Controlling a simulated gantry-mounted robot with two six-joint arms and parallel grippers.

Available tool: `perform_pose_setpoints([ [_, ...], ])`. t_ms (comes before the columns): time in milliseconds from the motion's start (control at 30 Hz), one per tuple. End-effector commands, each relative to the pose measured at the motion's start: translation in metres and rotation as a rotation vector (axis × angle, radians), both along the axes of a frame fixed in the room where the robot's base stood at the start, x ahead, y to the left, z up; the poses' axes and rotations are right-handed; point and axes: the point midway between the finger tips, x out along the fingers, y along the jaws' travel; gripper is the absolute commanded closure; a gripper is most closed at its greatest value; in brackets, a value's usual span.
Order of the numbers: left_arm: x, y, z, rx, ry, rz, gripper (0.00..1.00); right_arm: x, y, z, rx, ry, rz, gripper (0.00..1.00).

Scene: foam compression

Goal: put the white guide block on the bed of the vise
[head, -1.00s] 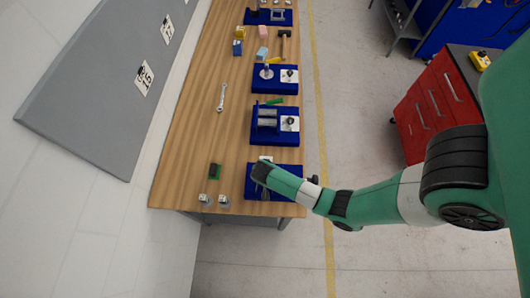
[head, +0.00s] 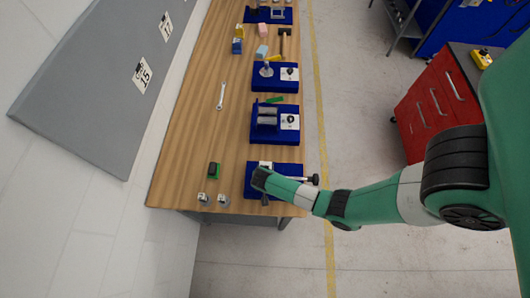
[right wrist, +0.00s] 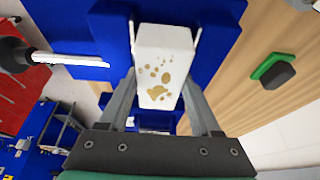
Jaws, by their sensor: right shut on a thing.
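In the right wrist view, the white guide block (right wrist: 163,48) has brown spots on its near face. It is held between the two fingers of my right gripper (right wrist: 160,82). Behind it is the blue base of the vise (right wrist: 65,22), with a rod and black handle (right wrist: 12,55) at the left. I cannot tell whether the block touches the bed. In the head view, my right gripper (head: 263,192) is over the nearest blue vise base (head: 290,168), and the wrist hides the block and much of the vise. My left gripper is not in view.
A green and black object (head: 213,170) and two small fixtures (head: 203,199) stand left of the vise. Another blue fixture (head: 260,136) is farther along the wooden bench (head: 190,140). A wrench (head: 221,96) lies left of it, with clear wood around.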

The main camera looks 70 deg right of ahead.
Motion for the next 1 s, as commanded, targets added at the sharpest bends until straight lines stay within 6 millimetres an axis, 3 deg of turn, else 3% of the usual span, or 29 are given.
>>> perform_pose_setpoints([
  [67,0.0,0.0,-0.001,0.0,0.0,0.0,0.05,-0.001,0.0,-0.003,0.002,0.0,0.0,1.0],
  [100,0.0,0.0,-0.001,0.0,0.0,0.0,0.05,-0.001,0.0,-0.003,0.003,0.002,0.0,0.34],
  [267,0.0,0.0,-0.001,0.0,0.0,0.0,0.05,-0.002,0.001,-0.004,0.004,0.002,0.0,0.05],
  [433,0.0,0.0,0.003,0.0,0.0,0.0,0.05,-0.002,0.001,0.008,0.004,0.0,-0.002,0.05],
  [800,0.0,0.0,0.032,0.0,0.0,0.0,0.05,-0.007,0.033,0.093,0.002,-0.003,0.003,0.05],
  [1000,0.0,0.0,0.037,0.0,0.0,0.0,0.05,-0.01,0.044,0.118,0.001,-0.001,0.0,0.05],
])
